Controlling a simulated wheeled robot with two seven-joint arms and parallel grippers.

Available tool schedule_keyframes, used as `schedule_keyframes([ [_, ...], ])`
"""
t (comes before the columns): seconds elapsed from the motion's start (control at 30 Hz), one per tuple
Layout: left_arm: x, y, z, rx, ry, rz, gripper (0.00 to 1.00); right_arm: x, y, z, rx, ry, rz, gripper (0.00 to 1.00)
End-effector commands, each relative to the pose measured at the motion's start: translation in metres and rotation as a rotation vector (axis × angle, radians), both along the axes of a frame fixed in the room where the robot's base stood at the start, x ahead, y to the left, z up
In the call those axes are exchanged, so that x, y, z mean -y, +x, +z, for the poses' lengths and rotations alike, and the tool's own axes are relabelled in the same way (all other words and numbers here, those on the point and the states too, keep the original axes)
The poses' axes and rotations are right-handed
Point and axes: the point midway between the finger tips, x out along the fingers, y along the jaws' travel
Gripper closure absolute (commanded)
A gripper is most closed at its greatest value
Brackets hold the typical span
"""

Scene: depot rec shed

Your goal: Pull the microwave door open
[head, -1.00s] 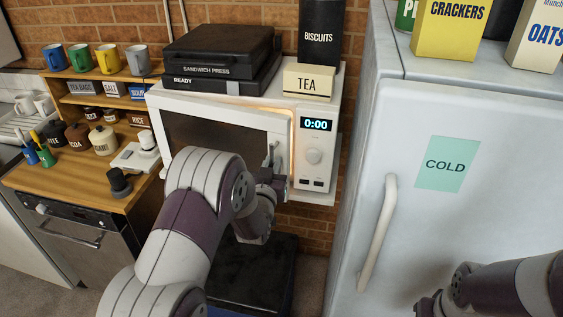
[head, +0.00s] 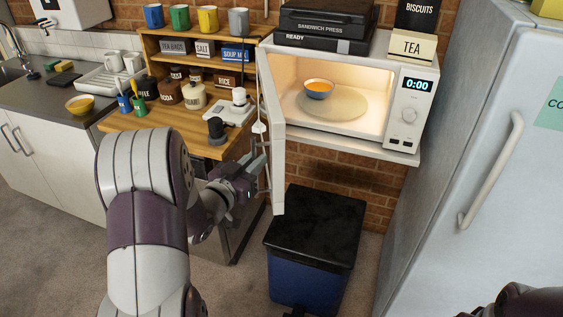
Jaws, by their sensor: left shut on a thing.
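The white microwave (head: 425,75) has its door (head: 277,125) swung wide open toward me, hinged on its left side. The lit inside shows a round plate (head: 340,106) with a small bowl (head: 319,89) holding something orange. My left gripper (head: 255,178) is shut on the door handle (head: 262,143), at the door's left face. The gripper partly hides the handle. Only a bit of my right arm shows at the bottom right corner; its fingers cannot be made out.
A black-lidded blue bin (head: 314,235) stands on the floor below the microwave. The fridge (head: 470,120) with its long handle stands at the right. A wooden counter (head: 180,118) with jars and a white scale is left of the door. Boxes and a sandwich press (head: 325,22) sit on the microwave.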

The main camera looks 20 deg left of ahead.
Motion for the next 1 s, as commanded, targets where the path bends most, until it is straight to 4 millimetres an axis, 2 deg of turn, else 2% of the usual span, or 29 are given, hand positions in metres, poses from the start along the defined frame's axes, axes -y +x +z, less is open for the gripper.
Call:
schedule_keyframes([
  [0.03,-0.017,-0.006,0.001,0.002,0.001,0.011,1.0,0.0,0.0,0.0,0.0,0.0,0.0,1.0],
  [0.2,-0.061,-0.024,0.002,0.003,0.003,0.008,1.0,0.0,0.0,0.002,0.0,0.0,0.0,1.0],
  [0.4,-0.101,-0.035,0.003,0.006,0.006,-0.046,1.0,0.0,0.0,0.003,0.0,0.0,0.0,1.0],
  [0.63,-0.124,-0.039,0.003,0.008,0.004,-0.11,1.0,0.0,0.0,0.004,0.0,0.0,0.0,1.0],
  [1.0,-0.129,-0.04,0.005,0.012,0.008,-0.128,1.0,0.0,0.0,0.005,0.0,0.0,0.0,1.0],
])
